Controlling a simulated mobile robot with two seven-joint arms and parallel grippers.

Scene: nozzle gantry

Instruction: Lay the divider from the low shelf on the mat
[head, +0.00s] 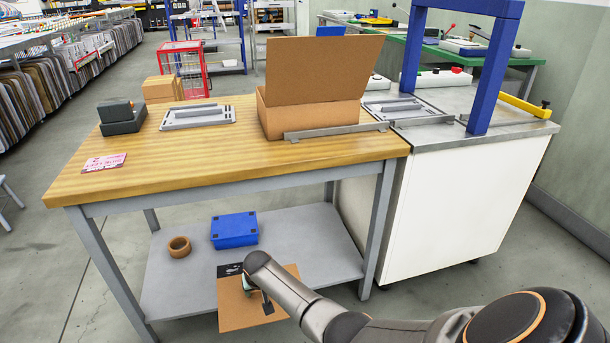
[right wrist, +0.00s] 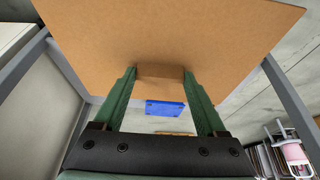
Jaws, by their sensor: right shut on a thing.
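The divider is a flat brown board (head: 240,311), seen at the front of the low shelf (head: 300,238) in the head view. My right gripper (head: 257,290) is shut on it; my forearm hides part of the board. In the right wrist view the board (right wrist: 170,35) fills the upper part, and a brown block-like part sits between the green fingertips of the gripper (right wrist: 160,76). My left gripper is not in view.
A blue box (head: 234,230) and a brown tape roll (head: 179,246) stand on the low shelf. The wooden tabletop (head: 160,150) above carries an open cardboard box (head: 315,118), a grey plate (head: 198,116), dark boxes and a pink card (head: 104,162). A white cabinet (head: 455,205) adjoins right.

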